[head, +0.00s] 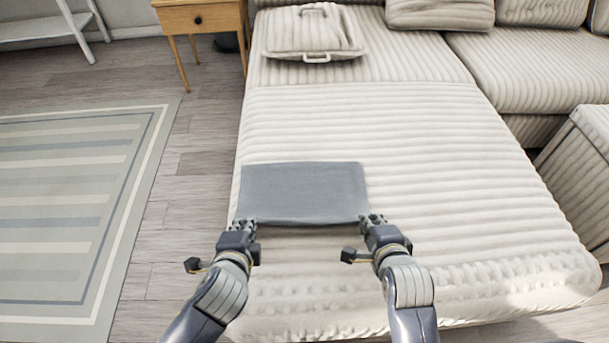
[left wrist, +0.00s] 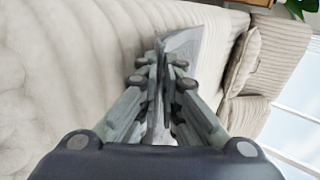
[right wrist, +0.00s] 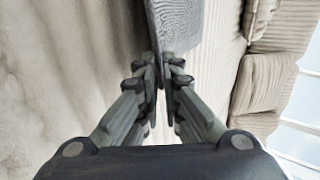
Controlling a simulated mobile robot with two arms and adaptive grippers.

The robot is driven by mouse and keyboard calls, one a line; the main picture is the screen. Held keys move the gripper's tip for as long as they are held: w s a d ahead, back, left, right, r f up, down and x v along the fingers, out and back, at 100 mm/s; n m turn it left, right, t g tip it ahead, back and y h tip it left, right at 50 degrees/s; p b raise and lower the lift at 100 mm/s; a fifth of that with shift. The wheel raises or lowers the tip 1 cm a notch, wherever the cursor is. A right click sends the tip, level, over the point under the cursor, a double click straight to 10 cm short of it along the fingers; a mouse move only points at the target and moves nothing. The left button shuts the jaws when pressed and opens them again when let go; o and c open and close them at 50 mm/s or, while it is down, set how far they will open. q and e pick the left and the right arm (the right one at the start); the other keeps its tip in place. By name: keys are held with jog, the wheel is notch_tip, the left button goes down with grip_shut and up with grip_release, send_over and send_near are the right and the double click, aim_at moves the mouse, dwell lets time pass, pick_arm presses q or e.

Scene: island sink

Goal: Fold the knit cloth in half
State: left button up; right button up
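The knit cloth (head: 303,190) is a grey-blue rectangle on the ribbed cream sofa seat, fairly flat in the head view. My left gripper (head: 243,224) is at its near left corner, and my right gripper (head: 371,219) is at its near right corner. In the left wrist view, the fingers (left wrist: 163,75) are closed together with the cloth (left wrist: 182,45) running between them. In the right wrist view, the fingers (right wrist: 161,72) are closed on the cloth edge (right wrist: 177,25). Whether the near edge is lifted off the seat is hard to tell.
The long sofa seat (head: 430,190) is clear to the right of the cloth and beyond it. A cream cushion with a handle (head: 313,35) lies at the far end. A wooden side table (head: 203,19) and a striped rug (head: 70,200) are at left.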

pick_arm(q)
jog(key=o, duration=0.6)
pick_arm(e)
jog(key=o, duration=0.6)
pick_arm(q)
jog(key=shift+o, duration=0.2)
pick_arm(e)
jog(key=shift+o, duration=0.2)
